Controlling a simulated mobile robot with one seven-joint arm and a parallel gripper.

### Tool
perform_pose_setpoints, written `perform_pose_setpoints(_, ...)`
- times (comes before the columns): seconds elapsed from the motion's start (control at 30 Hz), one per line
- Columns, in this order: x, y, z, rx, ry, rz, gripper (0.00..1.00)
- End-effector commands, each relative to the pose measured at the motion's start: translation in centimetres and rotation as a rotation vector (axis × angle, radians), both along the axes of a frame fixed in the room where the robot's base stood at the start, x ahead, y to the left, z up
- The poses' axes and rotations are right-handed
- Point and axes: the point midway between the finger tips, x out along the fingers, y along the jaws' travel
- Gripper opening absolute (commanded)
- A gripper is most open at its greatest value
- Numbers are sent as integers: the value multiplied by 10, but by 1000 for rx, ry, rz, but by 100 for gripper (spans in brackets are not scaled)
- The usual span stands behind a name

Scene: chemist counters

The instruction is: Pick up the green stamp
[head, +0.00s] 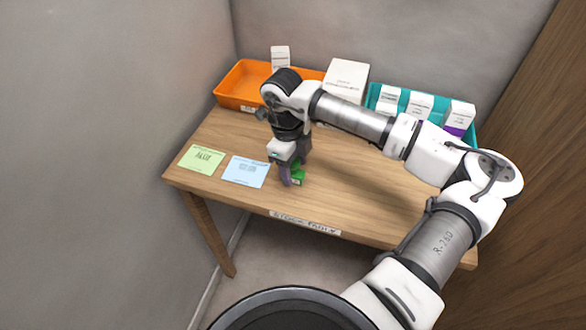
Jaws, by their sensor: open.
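The green stamp (298,180) stands on the wooden table, right of the blue paper and near the front edge. My gripper (291,176) points down at it. Its fingers are open and close around or beside the stamp. One finger hides part of the stamp, so I cannot tell whether they touch.
The wooden table (350,205) has a green paper (202,158) and a blue paper (246,172) on its left. An orange tray (240,85), a white box (346,80) and a teal tray (470,136) with small boxes line the back. The table's front right is clear.

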Motion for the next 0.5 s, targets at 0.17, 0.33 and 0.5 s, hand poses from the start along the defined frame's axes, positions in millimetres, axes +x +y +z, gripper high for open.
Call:
perform_pose_setpoints(0.17, 0, 0, 0, 0, 0, 0, 45)
perform_pose_setpoints(0.33, 0, 0, 0, 0, 0, 0, 23)
perform_pose_setpoints(0.5, 0, 0, 1, 0, 0, 0, 6)
